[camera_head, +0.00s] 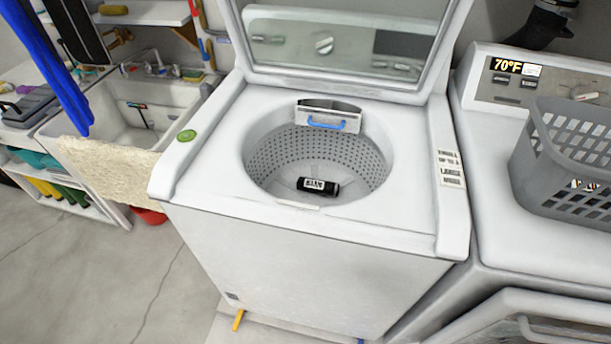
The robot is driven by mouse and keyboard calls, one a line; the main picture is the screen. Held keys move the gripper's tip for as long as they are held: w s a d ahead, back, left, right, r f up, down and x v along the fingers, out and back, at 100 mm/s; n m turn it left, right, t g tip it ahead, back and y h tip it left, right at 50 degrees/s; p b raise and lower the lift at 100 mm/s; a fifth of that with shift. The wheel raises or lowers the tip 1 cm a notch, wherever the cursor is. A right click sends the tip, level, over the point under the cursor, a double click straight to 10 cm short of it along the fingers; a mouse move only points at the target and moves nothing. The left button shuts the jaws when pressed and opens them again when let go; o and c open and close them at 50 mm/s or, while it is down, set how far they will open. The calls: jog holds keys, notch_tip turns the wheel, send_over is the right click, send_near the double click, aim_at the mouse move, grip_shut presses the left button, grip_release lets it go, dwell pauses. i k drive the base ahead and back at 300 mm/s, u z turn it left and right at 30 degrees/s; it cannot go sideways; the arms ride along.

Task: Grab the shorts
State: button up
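I cannot clearly pick out the shorts. A small dark item with a white printed patch (318,186) lies at the bottom of the open washer drum; it is too small to tell whether it is cloth. The white top-loading washer (290,260) stands in the middle with its lid (345,45) raised. The perforated metal drum (320,152) is otherwise empty as far as I see. My gripper is not in this view.
A grey laundry basket (565,165) stands on the white machine (490,200) at the right. A sink (150,105) with a beige cloth (105,165) over its front is at the left. A long blue object (50,65) hangs at upper left. Grey floor (90,270) is clear at lower left.

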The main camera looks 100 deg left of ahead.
aim_at(304, 183)
jog(key=u, duration=0.05)
jog(key=k, duration=0.7)
jog(key=u, duration=2.6)
jog(key=i, duration=0.5)
jog(key=z, duration=0.05)
